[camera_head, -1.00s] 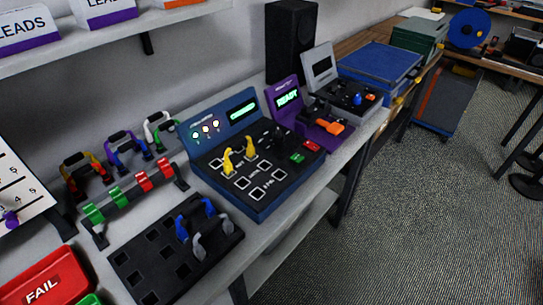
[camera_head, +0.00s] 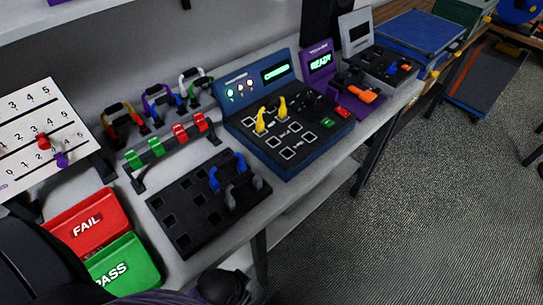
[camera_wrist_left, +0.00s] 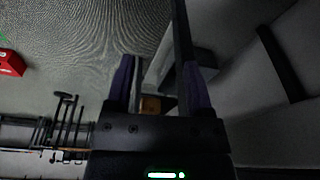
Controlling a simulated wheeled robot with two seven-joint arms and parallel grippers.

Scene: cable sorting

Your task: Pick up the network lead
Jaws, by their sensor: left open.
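Several short leads are in the head view, and I cannot tell for certain which is the network lead. A lead with blue and grey ends (camera_head: 238,185) stands in the black slotted tray (camera_head: 185,238). Two yellow plugs (camera_head: 262,120) stand on the blue tester (camera_head: 285,165). Leads with red-yellow ends (camera_head: 125,125), purple-blue ends (camera_head: 162,104) and white-green ends (camera_head: 194,85) are at the rack behind. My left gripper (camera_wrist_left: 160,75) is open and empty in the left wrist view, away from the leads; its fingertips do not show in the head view. My right gripper is not in view.
Red FAIL (camera_head: 75,212) and green PASS (camera_head: 135,258) bins sit at the front left. A numbered white board (camera_head: 45,110) stands behind them. A purple READY device (camera_head: 320,65) is right of the tester. Open floor (camera_head: 440,190) lies to the right.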

